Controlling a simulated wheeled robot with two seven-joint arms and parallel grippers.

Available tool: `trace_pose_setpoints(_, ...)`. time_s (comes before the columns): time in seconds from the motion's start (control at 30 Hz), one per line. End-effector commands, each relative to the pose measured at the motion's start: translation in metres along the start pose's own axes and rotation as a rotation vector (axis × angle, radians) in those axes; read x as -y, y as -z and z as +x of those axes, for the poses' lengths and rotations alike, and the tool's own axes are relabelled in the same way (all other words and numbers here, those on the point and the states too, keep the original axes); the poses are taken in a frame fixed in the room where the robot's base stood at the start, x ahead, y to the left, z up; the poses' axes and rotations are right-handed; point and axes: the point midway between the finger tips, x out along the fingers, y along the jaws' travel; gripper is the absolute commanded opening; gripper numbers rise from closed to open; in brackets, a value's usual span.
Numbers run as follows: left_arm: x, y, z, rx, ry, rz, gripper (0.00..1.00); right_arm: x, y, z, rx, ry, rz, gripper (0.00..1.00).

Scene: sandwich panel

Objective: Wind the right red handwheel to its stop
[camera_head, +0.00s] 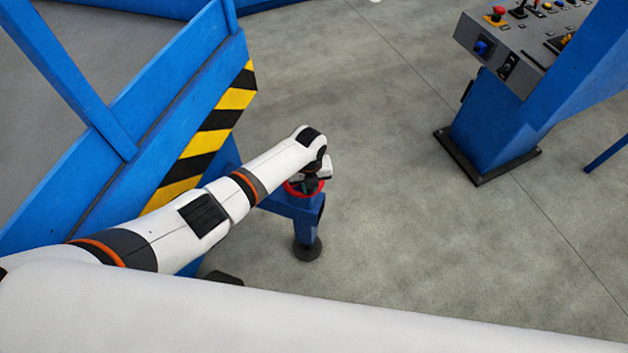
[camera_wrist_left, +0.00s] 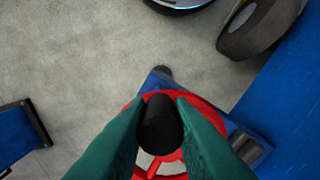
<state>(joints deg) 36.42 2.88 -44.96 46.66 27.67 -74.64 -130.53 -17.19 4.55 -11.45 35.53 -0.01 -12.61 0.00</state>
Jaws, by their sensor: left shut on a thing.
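A red handwheel (camera_head: 292,188) sits on a blue bracket (camera_head: 302,209) that juts from the blue frame in the head view. Most of the wheel is hidden under my left gripper (camera_head: 311,182). In the left wrist view the red handwheel (camera_wrist_left: 205,110) shows its rim and part of a spoke. There the two green fingers of my left gripper (camera_wrist_left: 159,118) are shut on the wheel's black knob (camera_wrist_left: 158,125), one finger on each side. My right gripper is in neither view.
A blue frame (camera_head: 120,130) with a yellow and black striped edge (camera_head: 213,125) stands at the left. A control panel (camera_head: 515,45) on a blue pedestal (camera_head: 490,120) stands at the upper right. Grey floor (camera_head: 400,230) between them is clear.

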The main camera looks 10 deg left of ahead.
Motion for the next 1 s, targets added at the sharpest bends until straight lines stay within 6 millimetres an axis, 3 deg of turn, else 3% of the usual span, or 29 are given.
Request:
trace_pose_setpoints(0.5,0.027,0.004,0.001,-0.005,0.004,0.464,0.00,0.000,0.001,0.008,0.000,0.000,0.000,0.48)
trace_pose_setpoints(1.0,0.037,0.009,0.000,-0.005,0.003,0.690,0.00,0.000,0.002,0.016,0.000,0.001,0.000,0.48)
